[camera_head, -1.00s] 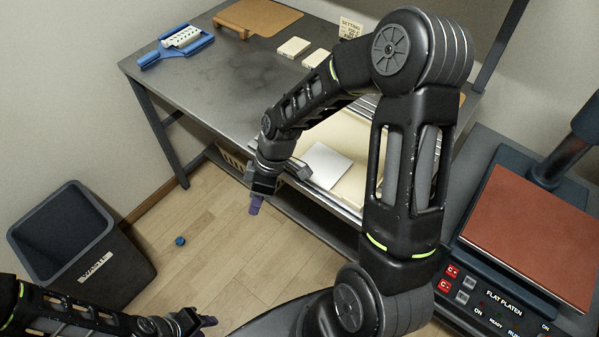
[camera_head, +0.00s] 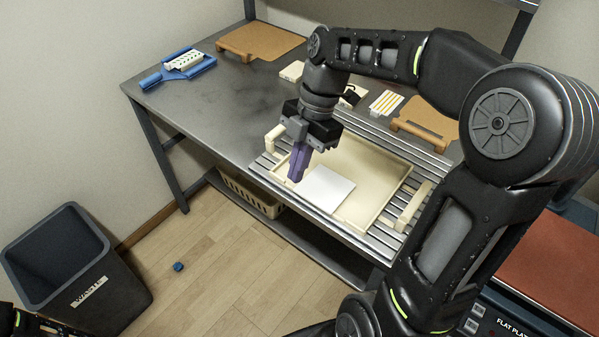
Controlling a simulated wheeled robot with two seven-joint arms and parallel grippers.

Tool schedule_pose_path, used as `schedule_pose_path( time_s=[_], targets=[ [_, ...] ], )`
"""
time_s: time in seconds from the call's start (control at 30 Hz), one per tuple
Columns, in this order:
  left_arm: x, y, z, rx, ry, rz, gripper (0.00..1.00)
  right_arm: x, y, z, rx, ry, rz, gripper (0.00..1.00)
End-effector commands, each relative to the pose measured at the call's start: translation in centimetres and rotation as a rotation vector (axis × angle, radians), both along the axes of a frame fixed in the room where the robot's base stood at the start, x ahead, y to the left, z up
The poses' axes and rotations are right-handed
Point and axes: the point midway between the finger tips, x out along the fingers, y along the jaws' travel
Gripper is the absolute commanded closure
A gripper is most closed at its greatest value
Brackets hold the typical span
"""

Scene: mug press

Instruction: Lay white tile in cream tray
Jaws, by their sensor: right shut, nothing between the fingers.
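The white tile (camera_head: 328,189) lies flat inside the cream tray (camera_head: 374,170), in its near left part. The tray has two cream handles and rests on a slatted metal rack set in the table. My right gripper (camera_head: 295,178) points down just left of the tile, over the tray's left part. Its purple fingers are together and hold nothing. I cannot tell whether the fingertips touch the tray. My left gripper is out of view; only a bit of my left arm shows at the bottom left corner.
A grey table (camera_head: 215,110) carries a blue holder (camera_head: 178,72) with a white block, a brown board (camera_head: 262,41) and a striped card (camera_head: 386,103). A dark waste bin (camera_head: 75,270) stands on the floor left. A press with a red-brown platen (camera_head: 555,265) stands right.

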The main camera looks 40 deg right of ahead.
Motion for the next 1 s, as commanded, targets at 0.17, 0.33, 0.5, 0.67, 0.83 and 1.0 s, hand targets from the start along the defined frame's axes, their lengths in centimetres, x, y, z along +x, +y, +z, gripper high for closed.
schedule_pose_path(
  time_s=[0.17,0.33,0.5,0.67,0.83,1.0],
  targets=[
    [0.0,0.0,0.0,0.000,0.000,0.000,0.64,-0.2,0.8,-2.4,0.001,0.004,0.000,1.00],
    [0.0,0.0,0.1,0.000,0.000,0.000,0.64,-0.4,2.0,-5.6,0.001,0.005,0.001,1.00],
    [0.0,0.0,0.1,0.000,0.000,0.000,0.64,-0.6,3.1,-8.8,0.002,0.006,0.000,1.00],
    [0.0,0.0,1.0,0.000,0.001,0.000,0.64,0.0,0.3,-8.3,0.000,0.001,-0.005,1.00],
    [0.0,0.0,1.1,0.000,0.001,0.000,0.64,0.1,-0.9,-8.4,0.000,0.001,-0.002,1.00],
    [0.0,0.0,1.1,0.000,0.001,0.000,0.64,0.2,-1.1,-8.5,0.000,-0.001,0.000,1.00]
  ],
)
